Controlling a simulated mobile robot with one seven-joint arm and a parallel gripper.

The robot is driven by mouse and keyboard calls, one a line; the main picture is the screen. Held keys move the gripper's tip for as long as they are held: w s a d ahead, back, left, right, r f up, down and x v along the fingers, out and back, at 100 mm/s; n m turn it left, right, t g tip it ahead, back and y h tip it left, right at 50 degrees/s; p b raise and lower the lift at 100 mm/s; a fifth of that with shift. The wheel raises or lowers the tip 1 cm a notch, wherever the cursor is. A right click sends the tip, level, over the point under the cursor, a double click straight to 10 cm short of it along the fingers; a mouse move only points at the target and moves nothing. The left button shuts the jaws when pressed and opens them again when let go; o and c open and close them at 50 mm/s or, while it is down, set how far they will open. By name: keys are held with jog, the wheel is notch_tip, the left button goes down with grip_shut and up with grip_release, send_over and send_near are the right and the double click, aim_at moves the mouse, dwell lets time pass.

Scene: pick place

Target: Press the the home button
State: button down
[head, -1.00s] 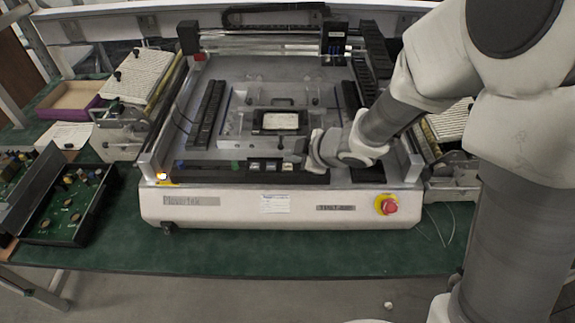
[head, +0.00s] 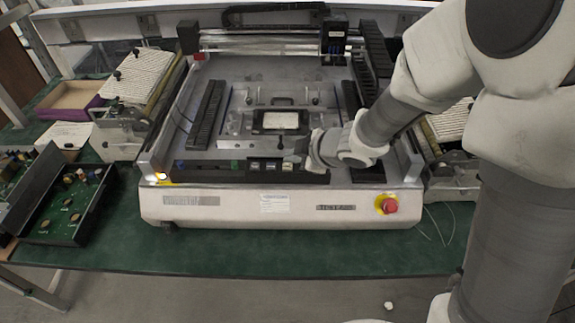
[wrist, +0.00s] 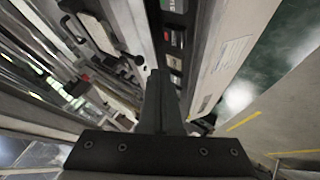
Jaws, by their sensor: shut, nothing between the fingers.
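A dark strip of small buttons (head: 263,165) runs along the front inside edge of the white benchtop machine (head: 240,207). Several light buttons sit near its middle, with a green one (head: 235,165) to their left. The labels are too small to read, so I cannot tell which is the home button. My gripper (head: 296,156) is shut and empty, close to the right end of the light buttons. In the wrist view the closed fingers (wrist: 157,78) point beside the button strip (wrist: 173,42). I cannot tell whether they touch anything.
A red emergency stop (head: 389,205) on a yellow base sits on the machine's front right. A framed fixture (head: 281,121) lies behind the strip. Feeder units (head: 125,125) flank the machine, and a circuit board box (head: 72,203) stands left. The green table's front is clear.

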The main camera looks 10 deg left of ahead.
aim_at(292, 168)
jog(key=shift+f, duration=0.35)
jog(key=shift+f+b, duration=0.4)
jog(key=shift+b, duration=0.1)
dwell(0.4)
jog(key=shift+r, duration=0.1)
jog(key=shift+r+p, duration=0.75)
jog(key=shift+p, duration=0.15)
notch_tip(292, 168, up, 5)
jog(key=p, duration=0.5)
dwell(0.6)
